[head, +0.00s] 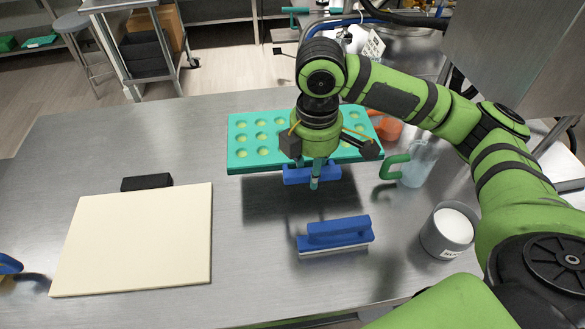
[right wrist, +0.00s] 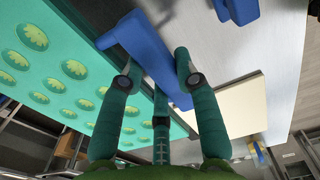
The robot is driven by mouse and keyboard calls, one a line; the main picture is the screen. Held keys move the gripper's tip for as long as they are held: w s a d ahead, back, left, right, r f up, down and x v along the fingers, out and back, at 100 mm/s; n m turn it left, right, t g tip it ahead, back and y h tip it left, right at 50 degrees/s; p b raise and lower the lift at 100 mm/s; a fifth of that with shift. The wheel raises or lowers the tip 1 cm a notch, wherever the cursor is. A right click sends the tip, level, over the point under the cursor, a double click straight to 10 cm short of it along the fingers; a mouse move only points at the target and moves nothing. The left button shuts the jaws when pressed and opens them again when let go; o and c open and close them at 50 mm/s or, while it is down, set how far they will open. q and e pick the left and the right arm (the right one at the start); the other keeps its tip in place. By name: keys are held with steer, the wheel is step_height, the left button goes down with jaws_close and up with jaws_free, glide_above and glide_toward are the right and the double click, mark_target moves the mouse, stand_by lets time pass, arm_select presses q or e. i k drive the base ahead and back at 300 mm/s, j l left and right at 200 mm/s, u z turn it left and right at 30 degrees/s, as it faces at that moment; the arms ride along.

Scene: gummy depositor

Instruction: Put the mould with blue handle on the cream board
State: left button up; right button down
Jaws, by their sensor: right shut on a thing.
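The teal mould (head: 241,158) has rows of round, lighter green cavities and a blue handle (head: 297,176) on its near side. My right gripper (head: 316,174) is shut on that handle. A dark shadow on the table in front suggests the mould is held above the surface. In the right wrist view, the fingers (right wrist: 157,80) straddle the blue handle (right wrist: 135,48), and the mould (right wrist: 45,75) extends left. The cream board (head: 135,240) lies bare on the table, left of the mould; it also shows in the right wrist view (right wrist: 232,112). My left gripper is not in view.
A blue-handled brush (head: 338,233) lies in front of the mould. A grey tub with white contents (head: 447,232) and a clear jug with green handle (head: 418,163) stand right. A black block (head: 147,182) lies behind the board. The table (head: 235,235) is clear between board and brush.

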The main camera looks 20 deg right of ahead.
mark_target(128, 250)
steer(key=j+z, duration=0.1)
steer(key=j, duration=0.4)
steer(key=j+z, duration=0.15)
steer(key=j, duration=0.35)
steer(key=k+j+z, duration=0.1)
steer(key=j, duration=0.35)
steer(key=k+j+z, duration=0.15)
steer(key=j, duration=0.35)
steer(key=j+z, duration=0.1)
steer(key=j, duration=0.4)
